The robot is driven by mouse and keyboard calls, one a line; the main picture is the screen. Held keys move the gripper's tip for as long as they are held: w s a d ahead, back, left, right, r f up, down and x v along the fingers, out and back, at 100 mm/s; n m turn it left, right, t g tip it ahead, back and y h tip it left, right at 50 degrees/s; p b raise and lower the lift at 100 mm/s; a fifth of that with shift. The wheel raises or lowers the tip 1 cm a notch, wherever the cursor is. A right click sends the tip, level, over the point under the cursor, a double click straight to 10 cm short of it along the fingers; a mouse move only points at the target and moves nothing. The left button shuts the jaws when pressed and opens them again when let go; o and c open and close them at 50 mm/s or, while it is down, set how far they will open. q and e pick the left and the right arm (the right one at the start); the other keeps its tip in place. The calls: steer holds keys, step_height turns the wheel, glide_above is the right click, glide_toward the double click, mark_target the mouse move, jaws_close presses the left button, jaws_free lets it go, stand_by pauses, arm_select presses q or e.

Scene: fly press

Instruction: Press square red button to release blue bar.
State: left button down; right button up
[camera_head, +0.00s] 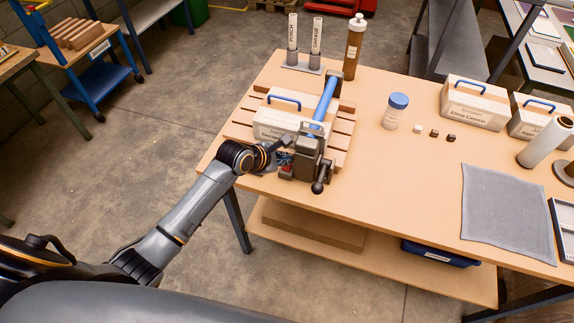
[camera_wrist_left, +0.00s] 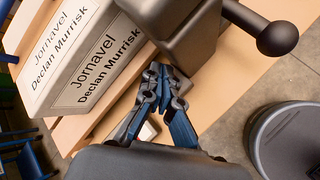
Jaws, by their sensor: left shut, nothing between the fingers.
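The blue bar (camera_head: 325,100) runs across the slatted wooden board, between the grey press body (camera_head: 308,157) at the front and a dark mount at the back. The press body also shows in the left wrist view (camera_wrist_left: 185,35). A small patch of red (camera_head: 286,168) shows low on the press's left side, partly hidden by my gripper; its shape is too small to tell. My left gripper (camera_head: 284,155) is at the press's left side. In the left wrist view its fingers (camera_wrist_left: 162,76) are shut and empty, tips close to the press body; I cannot tell whether they touch.
A labelled box with a blue handle (camera_head: 279,117) stands left of the bar. A lever with a dark knob (camera_head: 317,187) sticks out at the press's front. Bottles, more boxes and a grey cloth (camera_head: 505,208) are on the table, with clear tabletop (camera_head: 400,180) right of the press.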

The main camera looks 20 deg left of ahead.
steer(key=shift+d, duration=0.3)
stand_by(0.6)
arm_select(q)
steer(key=shift+f, duration=0.1)
arm_select(e)
steer(key=shift+r, duration=0.1)
arm_select(q)
steer(key=shift+f, duration=0.3)
arm_select(e)
steer(key=shift+r, duration=0.1)
arm_select(q)
steer(key=shift+f, duration=0.55)
arm_select(e)
steer(key=shift+s+a, duration=0.1)
steer(key=shift+a, duration=0.05)
stand_by(0.6)
arm_select(q)
steer(key=shift+r+p, duration=0.95)
steer(key=shift+p, duration=0.45)
arm_select(e)
step_height(320, 180, up, 2)
steer(key=shift+r, duration=0.2)
